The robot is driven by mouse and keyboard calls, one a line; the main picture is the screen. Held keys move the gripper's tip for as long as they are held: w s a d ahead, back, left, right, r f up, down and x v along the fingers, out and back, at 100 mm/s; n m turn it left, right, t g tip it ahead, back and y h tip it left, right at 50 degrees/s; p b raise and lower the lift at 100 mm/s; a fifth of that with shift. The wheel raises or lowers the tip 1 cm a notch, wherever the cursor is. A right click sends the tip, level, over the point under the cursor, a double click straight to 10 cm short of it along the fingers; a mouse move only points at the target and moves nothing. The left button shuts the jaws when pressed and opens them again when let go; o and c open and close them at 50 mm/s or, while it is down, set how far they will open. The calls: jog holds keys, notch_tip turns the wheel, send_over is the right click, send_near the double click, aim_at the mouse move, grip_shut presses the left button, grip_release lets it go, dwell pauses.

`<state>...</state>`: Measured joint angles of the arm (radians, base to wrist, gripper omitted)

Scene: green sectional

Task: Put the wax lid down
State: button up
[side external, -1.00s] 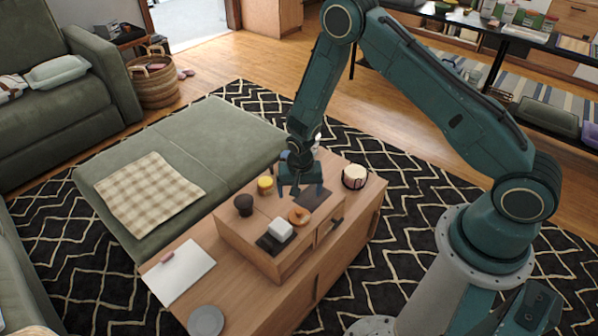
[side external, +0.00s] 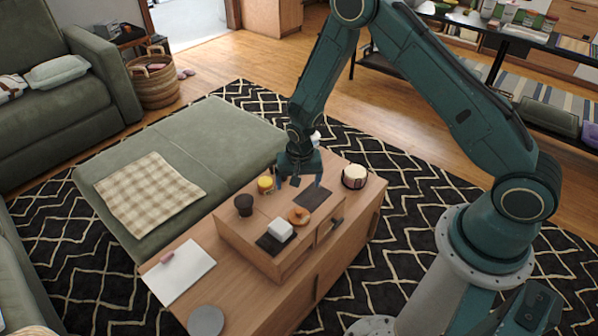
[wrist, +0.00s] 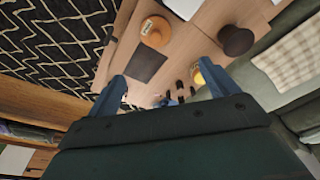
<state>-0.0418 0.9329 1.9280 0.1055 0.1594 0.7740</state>
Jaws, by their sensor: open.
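My gripper (side external: 299,184) is open above the back part of the raised wooden box on the low table, and no object shows gripped between its fingers. In the wrist view the two blue fingers (wrist: 162,72) are wide apart. An orange round piece with a pale middle (side external: 299,215) lies on the box, in front of my gripper; it also shows in the wrist view (wrist: 155,31). It may be the wax lid, but I cannot tell for sure. A yellow round jar (side external: 265,184) stands left of my gripper; in the wrist view it (wrist: 214,75) is partly behind the right finger.
A dark flat pad (side external: 313,196) lies bare near the orange piece. A white block (side external: 280,229) sits on another dark pad. A dark brown cup (side external: 244,204) stands left on the box. A white round pot (side external: 355,177) stands to the right. Small dark items (wrist: 180,87) show between the fingers.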

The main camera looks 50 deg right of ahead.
jog(key=s+r+n+t, duration=0.15)
jog(key=s+r, duration=0.25)
jog(key=r, duration=1)
jog(key=s+r+n+t, duration=0.1)
jog(key=s+r+n, duration=0.15)
jog(key=r, duration=1.05)
jog(key=s+r+n, duration=0.1)
jog(key=s+r, duration=0.2)
jog(key=s, duration=0.4)
jog(key=s+r+n+t, duration=0.1)
jog(key=s+r+n, duration=0.1)
jog(key=s+r, duration=0.2)
jog(key=s+r+n+y, duration=0.1)
jog(key=s+r, duration=0.3)
jog(key=s, duration=0.6)
jog(key=shift+a+n+t, duration=0.3)
jog(key=shift+a+t, duration=0.05)
jog(key=shift+a, duration=0.05)
